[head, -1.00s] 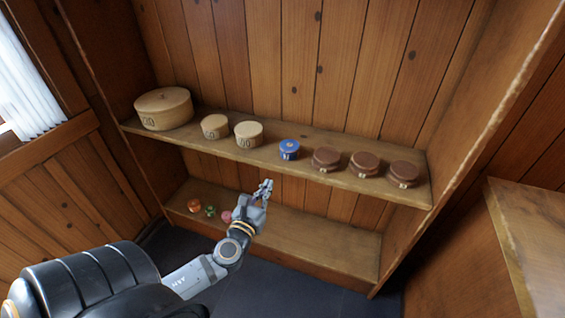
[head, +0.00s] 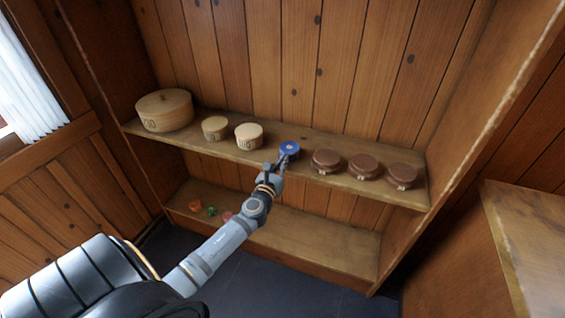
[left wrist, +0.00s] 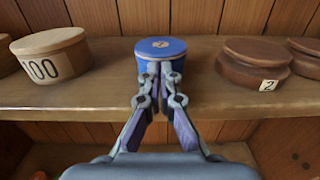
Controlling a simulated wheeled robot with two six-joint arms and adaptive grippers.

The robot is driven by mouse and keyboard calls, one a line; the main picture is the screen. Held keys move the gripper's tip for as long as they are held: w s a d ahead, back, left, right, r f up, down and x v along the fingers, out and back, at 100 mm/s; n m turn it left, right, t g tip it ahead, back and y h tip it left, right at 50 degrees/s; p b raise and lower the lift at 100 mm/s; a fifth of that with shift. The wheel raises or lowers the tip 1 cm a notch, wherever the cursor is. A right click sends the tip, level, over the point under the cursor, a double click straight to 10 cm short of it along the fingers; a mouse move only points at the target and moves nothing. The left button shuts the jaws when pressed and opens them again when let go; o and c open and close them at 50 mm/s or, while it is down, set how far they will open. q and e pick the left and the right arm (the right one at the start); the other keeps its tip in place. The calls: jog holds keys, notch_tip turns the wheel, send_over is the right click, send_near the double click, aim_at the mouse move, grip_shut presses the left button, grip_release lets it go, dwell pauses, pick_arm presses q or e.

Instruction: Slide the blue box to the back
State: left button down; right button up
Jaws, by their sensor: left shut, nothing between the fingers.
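The blue box (head: 290,147) is a small round box with a lid. It stands upright on the upper shelf (head: 210,144), near the middle of the row. In the left wrist view the blue box (left wrist: 160,46) is straight ahead, with a pale mark on its lid and shelf behind it. My left gripper (head: 284,158) is shut and empty, its fingertips (left wrist: 160,78) at the front face of the box. The fingers hide the lower front of the box. I cannot tell for sure whether they touch it. My right gripper is not in view.
Pale round boxes (head: 249,136) stand left of the blue box, brown ones (head: 326,161) to its right, with gaps on both sides. The plank back wall (head: 300,80) closes the shelf. Small coloured spools (head: 195,205) lie on the lower shelf (head: 310,242).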

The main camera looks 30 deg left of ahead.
aim_at(289, 150)
pick_arm(q)
jog(key=x, duration=0.6)
jog(key=shift+w+a, duration=0.15)
jog(key=shift+w, duration=0.2)
jog(key=shift+s, duration=0.1)
